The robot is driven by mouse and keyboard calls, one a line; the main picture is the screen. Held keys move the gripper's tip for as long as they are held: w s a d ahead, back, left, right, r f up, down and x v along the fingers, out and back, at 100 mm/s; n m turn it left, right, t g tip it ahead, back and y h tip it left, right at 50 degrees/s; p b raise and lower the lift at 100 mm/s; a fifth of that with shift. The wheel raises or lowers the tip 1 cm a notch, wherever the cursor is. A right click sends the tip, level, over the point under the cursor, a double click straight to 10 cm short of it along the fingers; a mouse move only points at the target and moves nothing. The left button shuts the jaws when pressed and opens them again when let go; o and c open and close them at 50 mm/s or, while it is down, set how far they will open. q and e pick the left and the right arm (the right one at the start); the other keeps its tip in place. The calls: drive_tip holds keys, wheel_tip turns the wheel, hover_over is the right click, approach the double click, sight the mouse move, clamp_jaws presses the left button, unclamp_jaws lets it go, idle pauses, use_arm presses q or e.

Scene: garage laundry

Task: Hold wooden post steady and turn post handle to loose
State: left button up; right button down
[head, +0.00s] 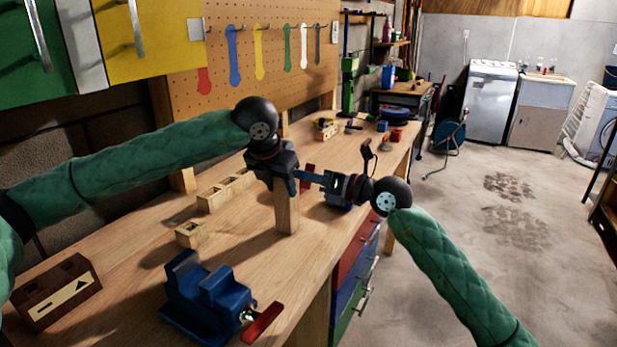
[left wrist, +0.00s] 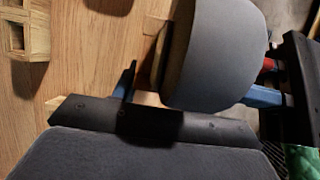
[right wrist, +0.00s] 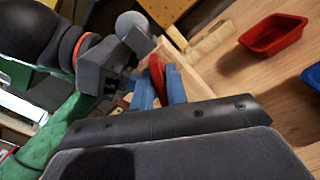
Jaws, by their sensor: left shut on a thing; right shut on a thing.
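The wooden post (head: 287,213) stands upright on the workbench, below my left gripper (head: 288,186). My left gripper is shut on the post near its top. A red post handle (head: 307,180) is at the post's right side. My right gripper (head: 306,177) reaches in from the right and is shut on it. In the right wrist view the red handle (right wrist: 156,76) lies between the blue fingers, with the post (right wrist: 188,73) just behind. In the left wrist view the dark gripper parts hide most of the post.
A blue vise (head: 205,300) with a red lever stands at the bench front. Slotted wooden blocks (head: 226,190) lie left of the post. A brown box (head: 57,292) is at far left. Red (head: 397,134) and blue bins sit farther back. Open floor lies right of the bench.

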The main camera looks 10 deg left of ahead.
drive_tip(key=n, duration=0.6)
drive_tip(key=shift+w+f+n, duration=0.1)
drive_tip(key=shift+f+n, duration=0.05)
drive_tip(key=shift+n, duration=0.15)
drive_tip(key=n, duration=0.6)
drive_tip(key=shift+d, duration=0.1)
drive_tip(key=n, duration=0.5)
drive_tip(key=shift+n, duration=0.4)
drive_tip(key=n, duration=0.5)
drive_tip(key=shift+n, duration=0.3)
drive_tip(key=c, duration=1.5)
unclamp_jaws()
drive_tip(key=shift+c, duration=0.2)
drive_tip(key=v, duration=1.2)
